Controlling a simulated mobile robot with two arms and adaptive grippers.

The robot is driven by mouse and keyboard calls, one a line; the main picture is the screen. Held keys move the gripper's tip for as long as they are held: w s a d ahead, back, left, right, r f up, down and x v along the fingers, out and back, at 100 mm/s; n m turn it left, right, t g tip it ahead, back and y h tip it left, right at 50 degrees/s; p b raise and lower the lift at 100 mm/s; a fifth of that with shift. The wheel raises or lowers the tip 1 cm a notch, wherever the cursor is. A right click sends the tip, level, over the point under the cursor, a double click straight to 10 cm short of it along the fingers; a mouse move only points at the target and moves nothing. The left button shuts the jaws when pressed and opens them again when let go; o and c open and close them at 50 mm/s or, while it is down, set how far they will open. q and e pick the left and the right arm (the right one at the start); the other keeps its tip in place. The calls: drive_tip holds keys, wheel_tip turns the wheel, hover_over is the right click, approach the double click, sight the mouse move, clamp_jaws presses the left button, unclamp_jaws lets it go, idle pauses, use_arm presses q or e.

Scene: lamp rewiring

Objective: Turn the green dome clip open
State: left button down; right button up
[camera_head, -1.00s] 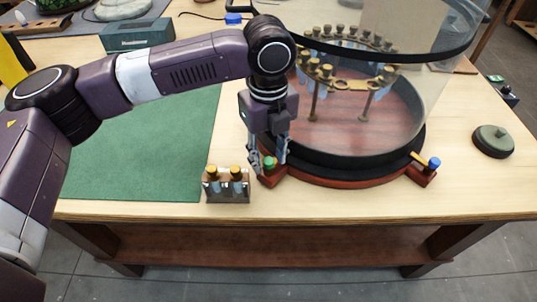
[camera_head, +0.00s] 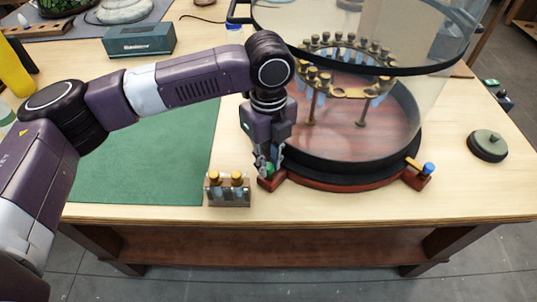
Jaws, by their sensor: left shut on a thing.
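The green dome clip (camera_head: 270,167) sits on a wooden foot at the front left of the round lamp base. My left gripper (camera_head: 268,165) points down over the clip with its fingers closed around it. The fingers partly hide the clip, so I cannot tell how far it is turned. The clear dome (camera_head: 430,90) with its black band stands over the ring of brass sockets (camera_head: 350,88) on the reddish base (camera_head: 345,180). My right gripper is not in view.
A small holder with two brass-capped pieces (camera_head: 228,190) stands just left of the clip. A blue clip (camera_head: 428,169) is at the base's front right. A green mat (camera_head: 140,170) lies left, a dark round lid (camera_head: 487,146) right. The front table strip is clear.

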sight(269, 166)
use_arm(q)
drive_tip(key=n+p, duration=0.4)
drive_tip(key=p, duration=0.2)
drive_tip(key=n+p, duration=0.5)
drive_tip(key=p, duration=0.1)
drive_tip(key=n+p, duration=0.4)
drive_tip(key=p, duration=0.2)
drive_tip(key=shift+r, duration=0.25)
drive_tip(key=shift+f+n+p, duration=0.2)
drive_tip(key=shift+n+p, duration=1.35)
drive_tip(key=shift+n, duration=0.15)
drive_tip(key=c, duration=1.8)
unclamp_jaws()
wheel_tip(269, 166, up, 12)
drive_tip(key=shift+f, duration=0.1)
